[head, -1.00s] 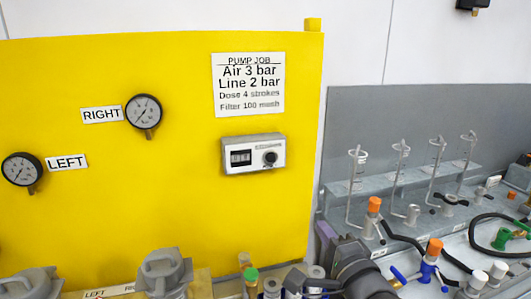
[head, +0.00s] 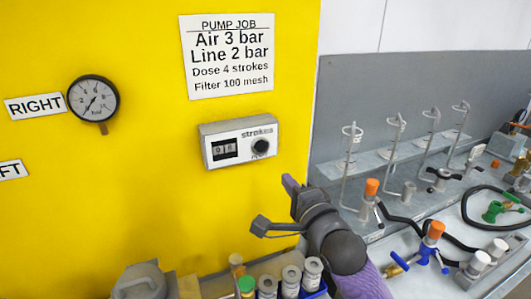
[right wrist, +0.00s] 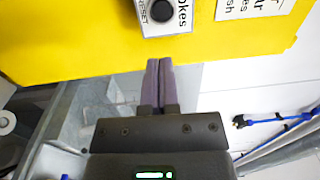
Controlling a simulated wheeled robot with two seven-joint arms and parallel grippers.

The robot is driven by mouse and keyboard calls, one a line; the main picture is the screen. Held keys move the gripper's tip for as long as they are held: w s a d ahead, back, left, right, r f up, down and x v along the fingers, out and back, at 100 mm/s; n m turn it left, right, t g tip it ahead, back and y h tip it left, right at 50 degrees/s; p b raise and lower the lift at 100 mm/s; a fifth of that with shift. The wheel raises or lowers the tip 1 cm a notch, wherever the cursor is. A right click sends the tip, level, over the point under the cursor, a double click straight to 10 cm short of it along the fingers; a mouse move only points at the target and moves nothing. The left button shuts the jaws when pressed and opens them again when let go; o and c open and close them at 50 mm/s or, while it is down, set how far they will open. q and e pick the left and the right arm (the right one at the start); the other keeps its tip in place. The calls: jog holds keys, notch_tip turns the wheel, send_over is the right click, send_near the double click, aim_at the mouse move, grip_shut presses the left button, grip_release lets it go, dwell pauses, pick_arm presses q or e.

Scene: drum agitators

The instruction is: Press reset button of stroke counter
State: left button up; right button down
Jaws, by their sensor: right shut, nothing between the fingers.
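The stroke counter (head: 220,132) is a pale grey box on the yellow panel, labelled "strokes". Its small digit window (head: 225,149) is on the left, with digits too small to read surely. Its round black reset button (head: 261,147) is on the right. My right gripper (head: 288,182) is shut and empty, below and right of the counter, apart from it. In the right wrist view the shut fingers (right wrist: 159,62) point at the yellow panel. The button (right wrist: 161,11), beside the word "RESET", is at the top edge, straight beyond the fingertips. My left gripper is out of view.
The yellow panel (head: 140,150) carries a pump job sign (head: 228,55) above the counter and a pressure gauge (head: 94,98) to its left. A grey bench with wire stands (head: 350,165), orange-capped parts and hoses lies right.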

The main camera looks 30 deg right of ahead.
aim_at(261, 148)
jog(key=w, duration=1.1)
jog(key=shift+w+d+r, duration=0.25)
jog(key=shift+d, duration=0.05)
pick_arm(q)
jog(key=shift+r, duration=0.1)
pick_arm(e)
jog(key=shift+w, duration=0.1)
